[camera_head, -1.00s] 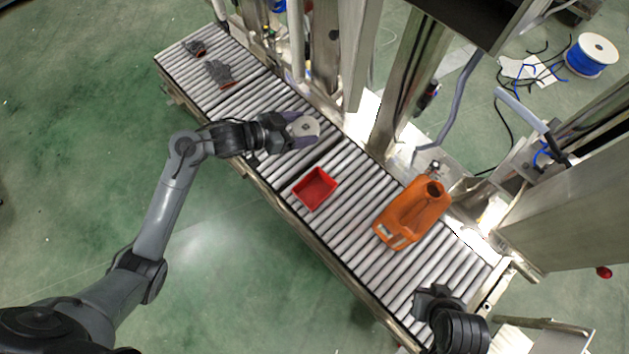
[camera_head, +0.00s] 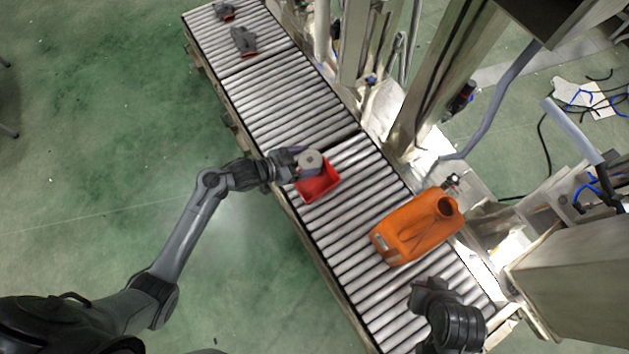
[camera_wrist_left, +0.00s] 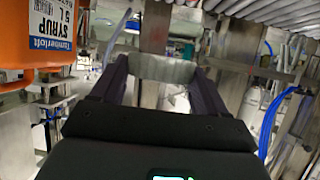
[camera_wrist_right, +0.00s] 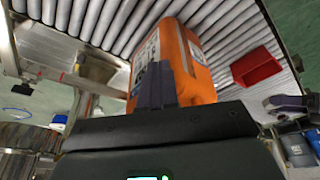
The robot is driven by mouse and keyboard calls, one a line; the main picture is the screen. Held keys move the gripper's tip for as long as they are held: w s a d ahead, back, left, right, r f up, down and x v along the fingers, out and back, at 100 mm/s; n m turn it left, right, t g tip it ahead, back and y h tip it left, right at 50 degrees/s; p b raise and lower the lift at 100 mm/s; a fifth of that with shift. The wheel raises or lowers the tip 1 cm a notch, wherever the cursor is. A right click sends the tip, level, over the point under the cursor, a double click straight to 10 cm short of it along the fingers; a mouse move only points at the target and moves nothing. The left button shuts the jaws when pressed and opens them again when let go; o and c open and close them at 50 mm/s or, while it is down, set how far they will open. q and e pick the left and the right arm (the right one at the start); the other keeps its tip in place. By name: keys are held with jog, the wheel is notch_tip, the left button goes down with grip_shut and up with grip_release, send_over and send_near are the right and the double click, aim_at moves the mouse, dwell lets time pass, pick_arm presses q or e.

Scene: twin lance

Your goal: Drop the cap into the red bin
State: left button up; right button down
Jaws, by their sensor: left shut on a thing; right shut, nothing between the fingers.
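The cap (camera_head: 311,161) is a round grey disc held between the fingers of my left gripper (camera_head: 304,160). It also shows in the left wrist view (camera_wrist_left: 163,69) as a grey piece spanning both fingers. My left gripper is shut on it, over the back part of the red bin (camera_head: 318,187), which it partly hides. The bin is a small open box on the rollers; it also shows in the right wrist view (camera_wrist_right: 256,68). My right gripper (camera_wrist_right: 163,84) is shut and empty, with the orange jerrycan behind its fingers.
An orange jerrycan (camera_head: 418,229) stands on the roller conveyor (camera_head: 290,100), right of the bin. Grey gloves (camera_head: 243,41) lie at the conveyor's far left end. Metal posts and machinery line the conveyor's back side. The green floor in front is open.

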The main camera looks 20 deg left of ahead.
pick_arm(q)
jog(key=shift+d+f+b, duration=0.1)
jog(key=shift+f+b, duration=2.35)
jog(key=shift+b, duration=0.25)
jog(key=o, duration=1)
jog(key=shift+p+v, duration=2.8)
jog(key=shift+v, duration=2.65)
